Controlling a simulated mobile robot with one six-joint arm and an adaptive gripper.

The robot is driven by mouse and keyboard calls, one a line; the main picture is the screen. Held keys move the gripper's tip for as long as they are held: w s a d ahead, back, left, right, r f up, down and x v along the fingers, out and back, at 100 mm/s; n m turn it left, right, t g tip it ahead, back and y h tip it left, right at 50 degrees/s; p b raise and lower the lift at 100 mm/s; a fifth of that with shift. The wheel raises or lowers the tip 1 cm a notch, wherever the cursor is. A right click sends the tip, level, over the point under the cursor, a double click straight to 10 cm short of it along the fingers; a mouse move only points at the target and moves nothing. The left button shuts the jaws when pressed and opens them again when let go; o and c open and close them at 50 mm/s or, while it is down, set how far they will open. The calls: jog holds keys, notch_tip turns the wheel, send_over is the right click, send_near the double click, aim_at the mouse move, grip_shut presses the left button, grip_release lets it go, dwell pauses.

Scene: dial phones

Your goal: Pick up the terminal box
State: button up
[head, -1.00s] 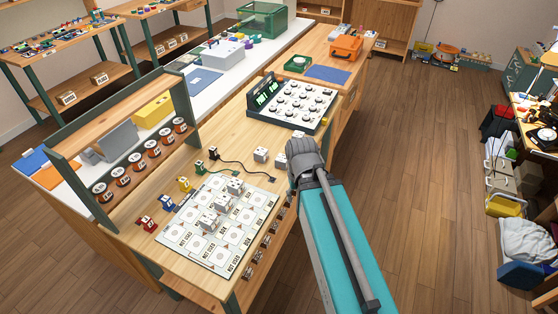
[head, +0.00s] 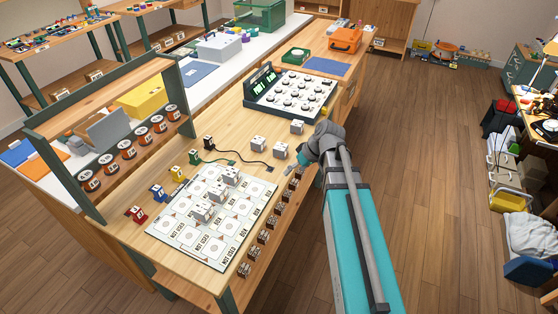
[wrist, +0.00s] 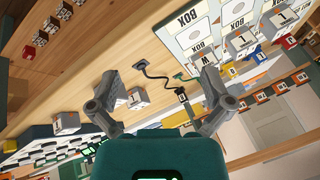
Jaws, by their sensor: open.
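Several small white boxes that could be the terminal box are in view; I cannot tell which is meant. In the head view, one white box (head: 258,143), a second (head: 281,149) and a third (head: 297,127) stand loose on the wooden table. More stand on the printed board (head: 180,236), such as one white box (head: 204,212). My gripper (head: 305,160) is over the table's right edge, right of the loose boxes. In the wrist view my gripper (wrist: 160,78) is open and empty, with one loose box (wrist: 137,97) beyond the fingers, near the left one.
A black cable (head: 236,160) runs across the table near the loose boxes. A knob panel (head: 291,95) stands behind them. Small brown blocks (head: 270,222) line the table's right edge. Red, blue and yellow plugs (head: 158,192) stand left of the board. Floor is open on the right.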

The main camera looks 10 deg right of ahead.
jog(key=w+d+f+n+t+y+b, duration=0.25)
jog(key=w+d+b, duration=0.2)
jog(key=w, duration=0.25)
jog(key=n+t+y+b, duration=0.3)
jog(key=n+b, duration=0.1)
jog(key=b, duration=0.1)
send_near(284, 147)
jog(key=shift+v, duration=1.15)
jog(key=shift+f, duration=0.15)
jog(key=b+x, duration=0.2)
jog(key=x, duration=0.5)
jog(key=shift+f, duration=0.1)
jog(key=shift+w+a+f+b, duration=0.15)
jog(key=shift+w+a+b, duration=0.25)
jog(key=shift+a, duration=0.2)
jog(key=shift+a+f, duration=0.1)
jog(key=shift+b+x, duration=0.95)
jog(key=shift+x, duration=1.55)
jog(key=shift+w, duration=0.15)
